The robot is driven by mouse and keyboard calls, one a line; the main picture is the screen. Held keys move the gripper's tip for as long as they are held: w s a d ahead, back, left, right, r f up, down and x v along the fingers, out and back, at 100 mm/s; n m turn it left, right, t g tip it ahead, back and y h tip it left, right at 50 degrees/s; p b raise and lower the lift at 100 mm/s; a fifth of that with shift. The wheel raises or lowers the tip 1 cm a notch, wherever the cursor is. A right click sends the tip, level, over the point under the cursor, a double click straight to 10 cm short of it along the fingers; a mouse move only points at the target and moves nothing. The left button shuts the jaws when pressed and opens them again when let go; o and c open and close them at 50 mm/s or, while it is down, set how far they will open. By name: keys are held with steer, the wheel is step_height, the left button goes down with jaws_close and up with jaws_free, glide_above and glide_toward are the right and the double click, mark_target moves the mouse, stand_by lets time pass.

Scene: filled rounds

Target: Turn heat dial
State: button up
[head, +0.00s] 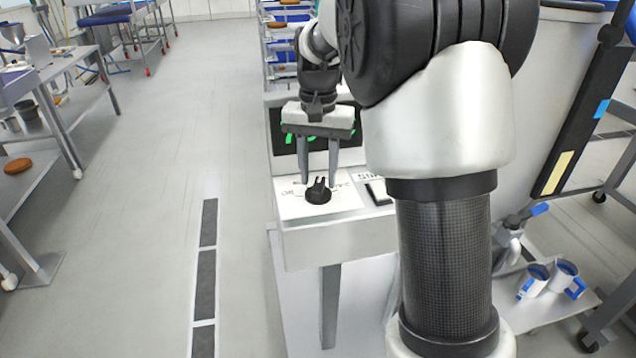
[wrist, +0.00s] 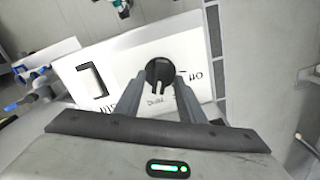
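The heat dial (head: 318,192) is a small black knob with a raised grip, on the white front panel (head: 345,199) of a machine. In the wrist view the dial (wrist: 159,71) sits just beyond and between my fingertips. My gripper (head: 318,180) points down over the panel with its two grey fingers apart, one on each side of the dial. In the wrist view my gripper (wrist: 160,85) holds nothing, and I cannot tell whether a finger touches the dial. Printed marks around the dial are partly hidden.
A black rocker switch (head: 379,192) is right of the dial; it also shows in the wrist view (wrist: 93,80). A dark display (head: 285,130) with green digits stands behind my gripper. Blue and white mugs (head: 535,280) are on a low shelf at right.

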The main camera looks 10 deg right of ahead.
steer(key=shift+f, duration=1)
jaws_close()
